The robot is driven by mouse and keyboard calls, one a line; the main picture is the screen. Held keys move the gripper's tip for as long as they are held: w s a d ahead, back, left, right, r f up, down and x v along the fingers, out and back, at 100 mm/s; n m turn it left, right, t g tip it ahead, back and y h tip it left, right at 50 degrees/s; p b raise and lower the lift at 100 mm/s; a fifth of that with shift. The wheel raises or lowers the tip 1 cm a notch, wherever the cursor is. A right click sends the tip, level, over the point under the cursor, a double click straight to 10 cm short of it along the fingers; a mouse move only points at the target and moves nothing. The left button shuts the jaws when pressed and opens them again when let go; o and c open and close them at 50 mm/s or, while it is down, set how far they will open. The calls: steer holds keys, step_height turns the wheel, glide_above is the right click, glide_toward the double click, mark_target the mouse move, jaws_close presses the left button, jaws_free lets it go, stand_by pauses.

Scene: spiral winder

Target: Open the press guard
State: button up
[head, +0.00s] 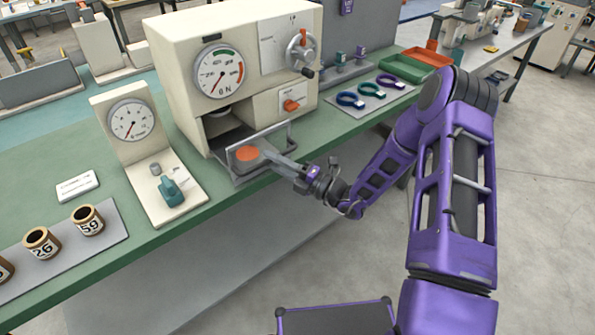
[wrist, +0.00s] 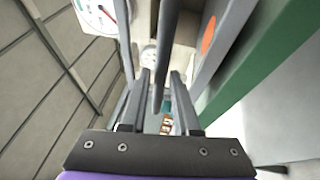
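The press (head: 230,75) is a cream machine with a large round gauge, standing on the green bench. Its guard (head: 236,169) is a grey-framed panel with an orange disc, at the front of the press's lower opening. I cannot tell its exact angle. My gripper (head: 270,152) reaches in from the right, its fingers at the guard's front. In the wrist view a grey bar (wrist: 166,45) runs between my two fingers (wrist: 160,100), with gaps on both sides, so they are open around or over it. The orange disc (wrist: 208,36) shows to the right there.
A smaller gauge stand (head: 132,122) is left of the press. Labelled cups (head: 88,222) stand on a mat at the front left. Coloured rings (head: 350,99) and trays (head: 408,73) lie to the right of the press. The floor before the bench is clear.

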steer(key=v, duration=1.6)
steer(key=shift+s+d+b, duration=0.25)
steer(key=shift+b, duration=0.05)
steer(key=shift+f, duration=0.1)
